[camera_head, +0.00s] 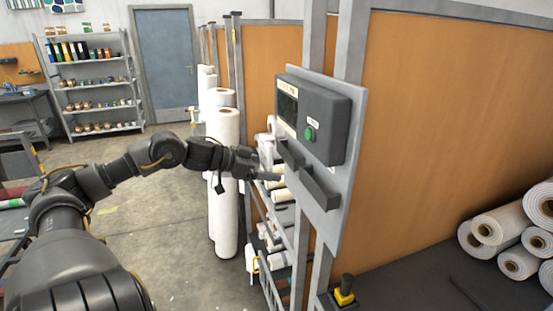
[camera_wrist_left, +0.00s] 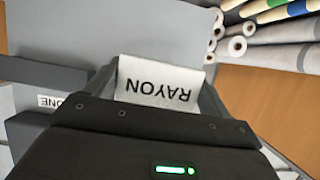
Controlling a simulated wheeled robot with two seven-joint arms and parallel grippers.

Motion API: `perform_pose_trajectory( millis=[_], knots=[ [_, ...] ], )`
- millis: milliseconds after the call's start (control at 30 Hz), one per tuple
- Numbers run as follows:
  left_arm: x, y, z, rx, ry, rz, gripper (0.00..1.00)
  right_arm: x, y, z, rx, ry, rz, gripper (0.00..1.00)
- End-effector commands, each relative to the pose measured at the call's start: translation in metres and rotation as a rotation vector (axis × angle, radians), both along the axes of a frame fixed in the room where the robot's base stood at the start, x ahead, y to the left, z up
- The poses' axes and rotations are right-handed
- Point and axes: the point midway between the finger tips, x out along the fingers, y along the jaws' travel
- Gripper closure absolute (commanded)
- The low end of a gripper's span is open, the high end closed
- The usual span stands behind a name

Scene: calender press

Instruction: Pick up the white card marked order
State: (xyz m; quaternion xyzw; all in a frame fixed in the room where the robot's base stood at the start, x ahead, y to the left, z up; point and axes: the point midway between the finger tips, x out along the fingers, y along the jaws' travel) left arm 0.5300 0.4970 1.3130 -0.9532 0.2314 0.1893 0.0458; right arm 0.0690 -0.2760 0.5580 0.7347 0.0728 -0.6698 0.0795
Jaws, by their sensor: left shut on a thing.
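My left gripper (camera_head: 268,176) reaches in from the left, beside the grey upright panel (camera_head: 335,215). In the left wrist view, its jaws are shut on a white card (camera_wrist_left: 162,78). The card carries the word RAYON, upside down in that view; I cannot see the word order on it. In the head view the card is too small to make out. Two dark holders, an upper one (camera_head: 290,153) and a lower one (camera_head: 320,187), stick out from the panel close to the gripper. My right gripper is not in view.
A dark control box (camera_head: 325,118) with a green button is fixed on the panel above the holders. A small label ending in ONE (camera_wrist_left: 48,101) shows at the left in the wrist view. Tall white rolls (camera_head: 224,180) stand behind my gripper. More rolls (camera_head: 500,225) lie at right.

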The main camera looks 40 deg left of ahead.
Motion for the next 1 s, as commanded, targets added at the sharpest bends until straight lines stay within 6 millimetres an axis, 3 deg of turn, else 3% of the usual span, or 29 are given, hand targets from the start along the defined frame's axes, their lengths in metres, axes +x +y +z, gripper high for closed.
perform_pose_trajectory(
  millis=[67, 500, 1000],
  knots=[
    [-0.011, 0.005, 0.013, -0.010, -0.009, 0.002, 0.45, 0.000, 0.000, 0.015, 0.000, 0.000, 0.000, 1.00],
    [-0.064, 0.033, 0.036, -0.001, -0.003, 0.000, 0.45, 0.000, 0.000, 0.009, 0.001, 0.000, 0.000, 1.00],
    [-0.080, 0.041, 0.045, -0.001, 0.000, -0.002, 0.45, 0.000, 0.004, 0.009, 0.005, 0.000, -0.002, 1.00]
  ],
)
